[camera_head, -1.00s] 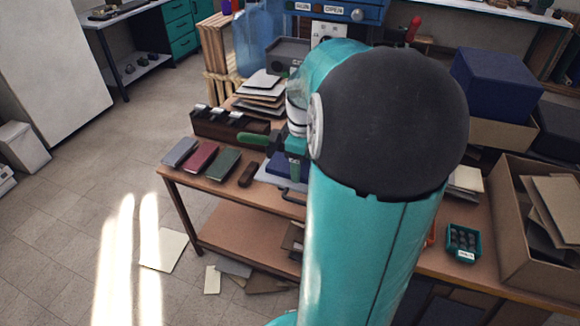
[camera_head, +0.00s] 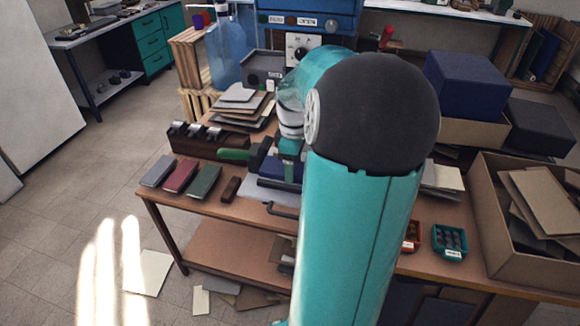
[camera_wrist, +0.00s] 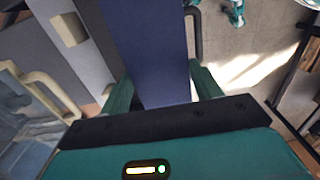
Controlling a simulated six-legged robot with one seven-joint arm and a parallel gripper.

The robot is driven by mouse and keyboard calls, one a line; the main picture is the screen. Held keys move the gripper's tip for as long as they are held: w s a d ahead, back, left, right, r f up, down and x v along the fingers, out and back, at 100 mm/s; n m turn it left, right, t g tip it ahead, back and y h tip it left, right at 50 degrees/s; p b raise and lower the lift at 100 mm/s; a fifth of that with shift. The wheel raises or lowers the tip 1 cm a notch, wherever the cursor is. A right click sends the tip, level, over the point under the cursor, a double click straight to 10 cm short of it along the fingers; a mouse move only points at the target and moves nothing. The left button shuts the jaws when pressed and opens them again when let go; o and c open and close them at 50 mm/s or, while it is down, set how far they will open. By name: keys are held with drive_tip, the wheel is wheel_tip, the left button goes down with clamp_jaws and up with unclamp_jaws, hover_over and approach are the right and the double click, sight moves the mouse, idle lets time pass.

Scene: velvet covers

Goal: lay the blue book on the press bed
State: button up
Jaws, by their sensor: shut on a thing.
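The blue book (camera_wrist: 152,50) lies between the two teal fingers of my gripper (camera_wrist: 163,90) in the wrist view, which are shut on it. In the head view a small part of the blue book (camera_head: 285,169) shows below my gripper (camera_head: 290,150); my arm hides its right side. The book is over or at the light grey press bed (camera_head: 256,189), near the table's front edge. I cannot tell whether book and bed touch. A dark handle (camera_head: 281,210) sticks out at the front of the bed.
Three small books in grey-blue (camera_head: 158,171), red (camera_head: 181,176) and green (camera_head: 205,181) lie left on the table, beside a brown block (camera_head: 231,188). A stack of boards (camera_head: 240,106) stands behind. Right are a teal tray (camera_head: 450,241) and an open carton (camera_head: 528,257).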

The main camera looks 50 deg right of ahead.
drive_tip(key=shift+w+d+f, duration=0.3)
drive_tip(key=shift+w+d, duration=0.2)
drive_tip(key=shift+d, duration=0.2)
drive_tip(key=shift+w+d+f, duration=0.35)
drive_tip(key=shift+d, duration=0.5)
drive_tip(key=shift+w+d+f, duration=0.35)
drive_tip(key=shift+d+f, duration=0.05)
drive_tip(key=shift+d, duration=0.5)
drive_tip(key=shift+w+d+f, duration=0.35)
drive_tip(key=shift+d, duration=0.5)
drive_tip(key=shift+w+d+f, duration=0.1)
drive_tip(key=shift+d+f, duration=0.1)
drive_tip(key=shift+f, duration=1.35)
drive_tip(key=o, duration=1.2)
drive_tip(key=shift+o, duration=0.2)
wheel_tip(320, 180, up, 12)
